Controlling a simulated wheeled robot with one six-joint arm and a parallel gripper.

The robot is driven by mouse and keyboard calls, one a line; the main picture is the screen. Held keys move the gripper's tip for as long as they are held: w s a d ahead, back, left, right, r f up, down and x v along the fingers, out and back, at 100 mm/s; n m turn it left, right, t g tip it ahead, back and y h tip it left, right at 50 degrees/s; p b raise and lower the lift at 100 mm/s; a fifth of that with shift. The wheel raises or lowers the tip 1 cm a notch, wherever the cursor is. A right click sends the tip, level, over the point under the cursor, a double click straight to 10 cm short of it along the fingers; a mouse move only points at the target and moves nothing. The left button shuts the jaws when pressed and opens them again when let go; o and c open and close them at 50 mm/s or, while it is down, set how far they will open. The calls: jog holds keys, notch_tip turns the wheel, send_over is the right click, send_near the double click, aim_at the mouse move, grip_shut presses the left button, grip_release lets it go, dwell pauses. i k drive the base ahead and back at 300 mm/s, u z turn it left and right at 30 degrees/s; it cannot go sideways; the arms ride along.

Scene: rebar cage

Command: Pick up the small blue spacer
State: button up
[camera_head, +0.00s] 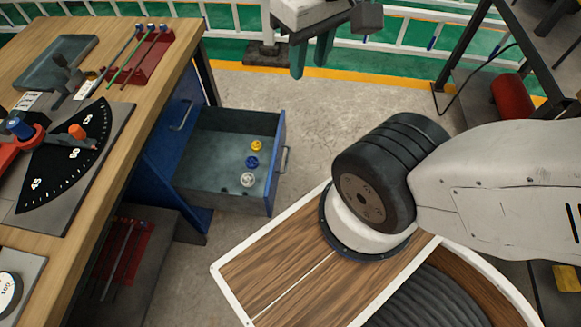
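The small blue spacer (252,162) lies on the floor of an open blue drawer (277,150), toward its right side. It sits between a yellow spacer (257,146) above it in the picture and a pale grey spacer (248,180) below it. My gripper (309,66) hangs at the top of the camera_head view, above and to the right of the drawer, well apart from the spacers. Its two dark green fingers point down with a gap between them and nothing visible in it.
A wooden workbench (150,75) stands at the left, with a dial plate (75,165) and a red rack (146,66) on it. The drawer's walls stand around the spacers, and its handle (284,160) faces right. Bare concrete floor (315,120) lies right of the drawer.

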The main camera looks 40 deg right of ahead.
aim_at(252, 162)
jog(key=z, duration=2.55)
jog(key=i, duration=0.35)
jog(key=u, duration=2.5)
